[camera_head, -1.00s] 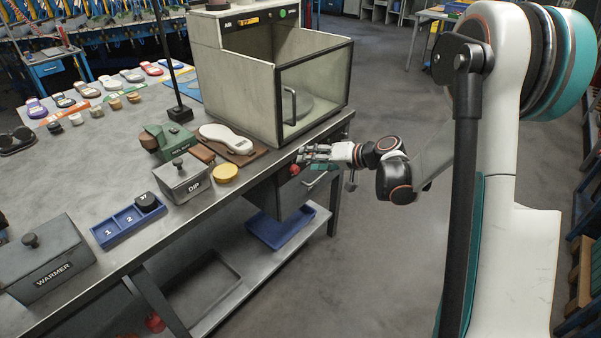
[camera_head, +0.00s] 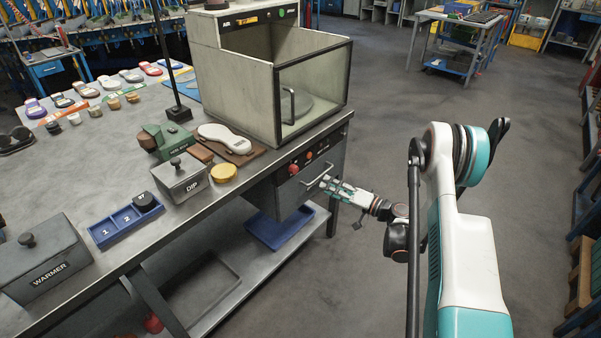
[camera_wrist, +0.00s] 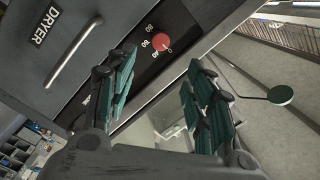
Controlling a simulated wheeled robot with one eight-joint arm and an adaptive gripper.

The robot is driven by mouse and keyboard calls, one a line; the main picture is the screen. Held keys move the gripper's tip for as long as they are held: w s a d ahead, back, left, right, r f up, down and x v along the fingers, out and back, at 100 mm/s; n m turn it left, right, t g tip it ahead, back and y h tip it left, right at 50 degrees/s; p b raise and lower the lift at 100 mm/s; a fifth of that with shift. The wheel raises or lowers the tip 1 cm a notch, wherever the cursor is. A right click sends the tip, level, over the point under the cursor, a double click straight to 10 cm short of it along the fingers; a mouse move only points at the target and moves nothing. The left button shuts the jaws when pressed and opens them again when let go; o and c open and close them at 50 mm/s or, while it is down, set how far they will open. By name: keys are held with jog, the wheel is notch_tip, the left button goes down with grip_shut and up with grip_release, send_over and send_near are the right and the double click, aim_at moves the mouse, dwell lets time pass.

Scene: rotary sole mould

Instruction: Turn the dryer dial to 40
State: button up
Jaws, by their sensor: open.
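The red dryer dial (camera_head: 293,169) is on the dark front panel under the bench top; it also shows in the wrist view (camera_wrist: 161,42). Small white numbers ring it in the wrist view, but its exact setting is too small to read surely. The DRYER label (camera_wrist: 47,25) is on the same front, beside a bar handle (camera_wrist: 75,50). My gripper (camera_head: 324,181) is in front of the panel, to the right of the dial and apart from it. In the wrist view its green-padded fingers (camera_wrist: 162,60) are spread and empty, with the dial beyond the gap between them.
The clear-fronted cabinet (camera_head: 235,75) stands on the bench above the panel. A DIP box (camera_head: 182,182), a yellow round lid (camera_head: 223,172) and a blue numbered tray (camera_head: 125,222) stand along the bench edge. The floor right of the bench is open.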

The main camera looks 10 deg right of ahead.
aim_at(296, 171)
jog(key=b+x, duration=0.1)
jog(key=x, duration=1)
jog(key=shift+w+a, duration=0.7)
jog(key=shift+w, duration=0.1)
jog(key=shift+c, duration=0.5)
jog(key=c, duration=1)
